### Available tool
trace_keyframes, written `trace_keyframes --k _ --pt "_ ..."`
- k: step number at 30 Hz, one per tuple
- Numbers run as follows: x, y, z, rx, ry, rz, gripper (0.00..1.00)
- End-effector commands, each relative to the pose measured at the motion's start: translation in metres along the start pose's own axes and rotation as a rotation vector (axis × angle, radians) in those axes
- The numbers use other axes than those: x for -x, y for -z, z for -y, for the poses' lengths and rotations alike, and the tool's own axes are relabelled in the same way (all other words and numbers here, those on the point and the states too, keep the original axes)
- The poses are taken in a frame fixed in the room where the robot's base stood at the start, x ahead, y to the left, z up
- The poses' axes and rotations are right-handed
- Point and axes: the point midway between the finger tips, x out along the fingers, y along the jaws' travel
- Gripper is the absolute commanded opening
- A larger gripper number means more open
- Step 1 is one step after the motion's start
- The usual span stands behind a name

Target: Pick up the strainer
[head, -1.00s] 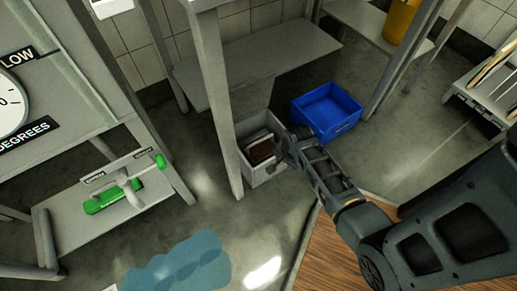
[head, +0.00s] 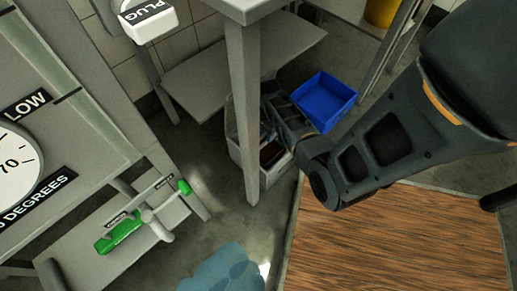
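I cannot make out a strainer in the head view. My arm reaches from the upper right down to an elbow and then back up and left. Its end, with my gripper (head: 269,92), is beside a grey table leg and above a grey crate (head: 247,162). The fingers are too small and partly hidden to tell whether they are open or shut, and I see nothing held. The crate holds dark brown and pale items, partly covered by the leg and my arm.
A blue bin (head: 324,100) stands on the floor right of the crate. The upright table leg (head: 246,110) stands close to my gripper. A grey machine (head: 50,130) with a dial and a green-handled valve (head: 120,235) is at left.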

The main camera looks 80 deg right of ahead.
Motion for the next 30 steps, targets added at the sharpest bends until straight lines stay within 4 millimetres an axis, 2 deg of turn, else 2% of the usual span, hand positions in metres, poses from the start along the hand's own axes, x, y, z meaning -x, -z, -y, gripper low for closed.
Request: trace_keyframes --k 3,10,19,27,30 --pt "-0.017 0.000 -0.001 -0.001 -0.002 0.001 0.38" --pt "-0.032 0.002 -0.001 0.000 0.000 0.000 0.38" --pt "-0.070 0.004 -0.001 0.000 0.000 0.000 0.38" --pt "-0.072 0.004 -0.001 0.001 0.001 0.000 0.38" --pt "-0.072 0.004 -0.001 0.001 0.001 0.000 0.30"
